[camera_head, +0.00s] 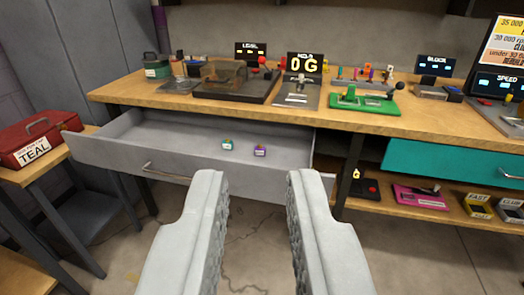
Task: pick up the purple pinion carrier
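A small purple block (260,151), likely the purple pinion carrier, lies in the open grey drawer (110,152) under the workbench. A small teal block (227,145) lies just left of it in the same drawer. My gripper (258,178) is in the lower middle of the view, in front of the drawer. Its two fingers are wide apart with nothing between them. The purple block is beyond the fingertips, apart from them. Fine detail on both blocks is too small to tell.
The drawer's front has a metal handle (165,174). The wooden bench top (140,92) above holds several devices, including a green one (365,102). A red toolbox (38,140) stands left. A teal drawer front (455,160) is right. The drawer floor around the blocks is mostly clear.

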